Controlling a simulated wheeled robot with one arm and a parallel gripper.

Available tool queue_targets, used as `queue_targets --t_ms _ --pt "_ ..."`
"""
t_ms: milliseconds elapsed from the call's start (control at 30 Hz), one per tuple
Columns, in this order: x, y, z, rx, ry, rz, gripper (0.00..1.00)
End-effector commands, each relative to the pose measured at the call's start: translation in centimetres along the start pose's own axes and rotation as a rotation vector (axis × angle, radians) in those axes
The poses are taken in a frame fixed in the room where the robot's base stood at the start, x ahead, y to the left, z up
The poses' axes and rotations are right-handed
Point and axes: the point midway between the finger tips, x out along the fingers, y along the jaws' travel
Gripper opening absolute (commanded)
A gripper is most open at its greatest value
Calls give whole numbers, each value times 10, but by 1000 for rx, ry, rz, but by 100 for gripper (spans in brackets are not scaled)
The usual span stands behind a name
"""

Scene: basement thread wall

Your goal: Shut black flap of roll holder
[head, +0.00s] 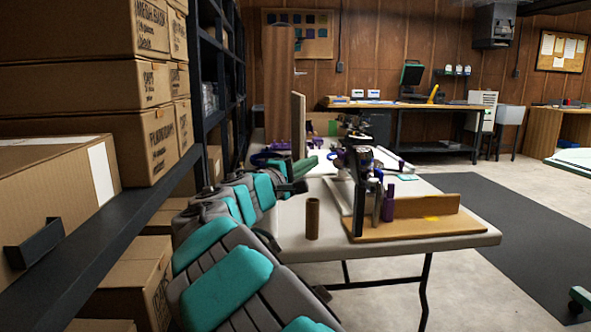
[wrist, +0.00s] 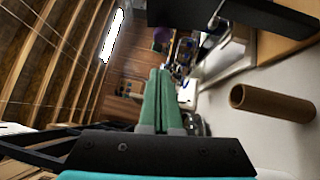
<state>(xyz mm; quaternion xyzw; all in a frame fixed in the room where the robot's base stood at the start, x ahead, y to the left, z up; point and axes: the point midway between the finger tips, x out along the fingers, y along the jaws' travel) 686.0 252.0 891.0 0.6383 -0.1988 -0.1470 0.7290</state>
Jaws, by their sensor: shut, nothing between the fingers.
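The roll holder is probably the dark upright device (head: 361,185) on a wooden base (head: 408,226) on the table, though I cannot be sure. My gripper (wrist: 158,74) has green fingers, pressed together and empty. It also shows in the head view (head: 306,164), reaching over the table left of the device, apart from it.
A brown cardboard tube (head: 312,218) stands upright on the grey table (head: 455,238), near my arm; it also shows in the wrist view (wrist: 272,103). A purple bottle (head: 388,202) stands beside the device. Shelves with cardboard boxes (head: 85,80) line the left. Floor to the right is open.

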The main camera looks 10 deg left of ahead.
Motion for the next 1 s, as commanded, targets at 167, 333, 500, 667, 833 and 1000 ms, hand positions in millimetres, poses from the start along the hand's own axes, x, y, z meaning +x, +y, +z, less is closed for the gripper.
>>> queue_targets --t_ms 167,333,500,667,833,1000 --pt "19 2 18 2 0 0 0" --pt "28 1 27 1 -2 0 0" --pt "30 1 29 1 -1 0 0" --pt "30 1 29 1 0 0 0" --pt "29 2 29 6 0 -4 0" --pt "27 5 33 33 0 -29 0"
